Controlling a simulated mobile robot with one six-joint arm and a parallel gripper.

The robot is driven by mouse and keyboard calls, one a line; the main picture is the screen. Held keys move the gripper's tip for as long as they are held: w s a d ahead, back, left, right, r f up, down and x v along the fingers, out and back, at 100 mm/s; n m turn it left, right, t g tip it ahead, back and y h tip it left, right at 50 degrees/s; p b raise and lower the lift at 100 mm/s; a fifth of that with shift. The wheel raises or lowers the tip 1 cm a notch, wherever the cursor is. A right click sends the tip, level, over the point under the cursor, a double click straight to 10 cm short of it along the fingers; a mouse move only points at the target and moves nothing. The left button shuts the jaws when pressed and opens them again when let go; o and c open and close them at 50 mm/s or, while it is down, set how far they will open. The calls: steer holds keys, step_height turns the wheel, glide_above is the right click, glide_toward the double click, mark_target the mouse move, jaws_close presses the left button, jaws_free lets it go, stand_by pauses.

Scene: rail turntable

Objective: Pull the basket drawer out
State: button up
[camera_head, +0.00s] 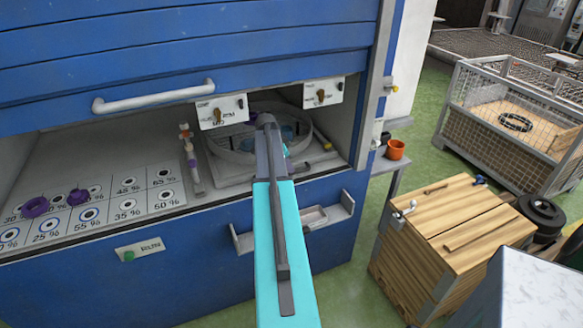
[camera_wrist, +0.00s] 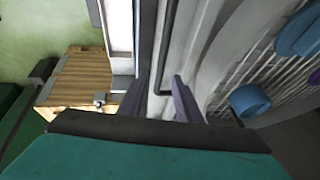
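The basket drawer is a round grey basket (camera_head: 215,140) on a pale base inside the open bay of a blue cabinet. Blue pieces (camera_wrist: 250,100) lie in it. Its curved grey wall and mesh floor fill the right of the wrist view. A thin dark bent bar (camera_wrist: 174,50), like a handle, runs down beside the wall in the wrist view. My gripper (camera_head: 268,128) reaches into the bay at the basket's front. In the wrist view its two purple-grey fingers (camera_wrist: 162,98) are apart, with the bar's lower end between them. I cannot tell whether they touch it.
The raised blue shutter has a white handle (camera_head: 152,97) above the bay. A panel with percent markings (camera_head: 108,205) and purple rings lies left. A shallow tray (camera_head: 312,217) sticks out below the bay. A wooden crate (camera_head: 455,235) and a mesh cage (camera_head: 510,120) stand right.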

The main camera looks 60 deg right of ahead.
steer(key=shift+p+x, duration=0.7)
steer(key=shift+x, duration=1.85)
steer(key=shift+c, duration=0.4)
